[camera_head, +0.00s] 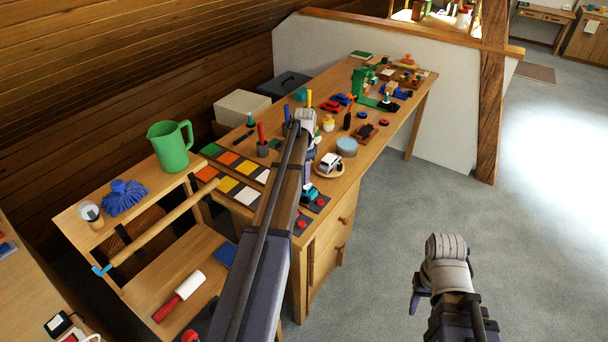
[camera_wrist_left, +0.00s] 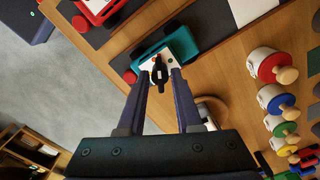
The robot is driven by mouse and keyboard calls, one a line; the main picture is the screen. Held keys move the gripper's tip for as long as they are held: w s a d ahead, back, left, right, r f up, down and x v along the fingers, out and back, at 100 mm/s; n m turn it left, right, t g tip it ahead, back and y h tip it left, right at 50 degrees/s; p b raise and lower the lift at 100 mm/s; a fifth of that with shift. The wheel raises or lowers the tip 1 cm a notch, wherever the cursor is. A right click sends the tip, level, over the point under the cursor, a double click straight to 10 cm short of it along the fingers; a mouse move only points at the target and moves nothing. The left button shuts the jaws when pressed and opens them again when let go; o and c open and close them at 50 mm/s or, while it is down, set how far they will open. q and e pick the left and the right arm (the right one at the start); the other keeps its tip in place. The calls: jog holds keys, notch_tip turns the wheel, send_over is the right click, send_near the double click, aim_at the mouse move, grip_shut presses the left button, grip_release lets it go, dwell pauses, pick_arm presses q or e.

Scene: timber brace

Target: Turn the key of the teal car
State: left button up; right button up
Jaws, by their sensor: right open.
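The teal car (camera_head: 310,195) sits near the front end of the long workbench, partly hidden by my left arm in the head view. In the left wrist view the teal car (camera_wrist_left: 178,48) is seen from close above, with a dark key (camera_wrist_left: 159,74) standing at its pale end. My left gripper (camera_wrist_left: 160,75) is over that end, with one finger on each side of the key. The fingers look slightly apart from it; contact is hard to judge. My right gripper (camera_head: 418,294) is open and empty, above the floor right of the bench.
A red car (camera_wrist_left: 98,8) is close to the teal one. Several coloured knobs (camera_wrist_left: 272,65) stand in a row at the right of the wrist view. A tile board (camera_head: 240,175), a white car (camera_head: 330,162) and a blue-topped round tin (camera_head: 346,147) are nearby. The floor (camera_head: 385,240) at right is clear.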

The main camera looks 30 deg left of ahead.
pick_arm(q)
grip_shut()
jog(key=shift+m, duration=0.3)
jog(key=m, duration=0.5)
jog(key=shift+m, duration=0.3)
jog(key=m, duration=0.5)
jog(key=shift+m, duration=0.3)
dwell(0.5)
jog(key=shift+o, duration=2.2)
grip_release()
jog(key=shift+r, duration=0.1)
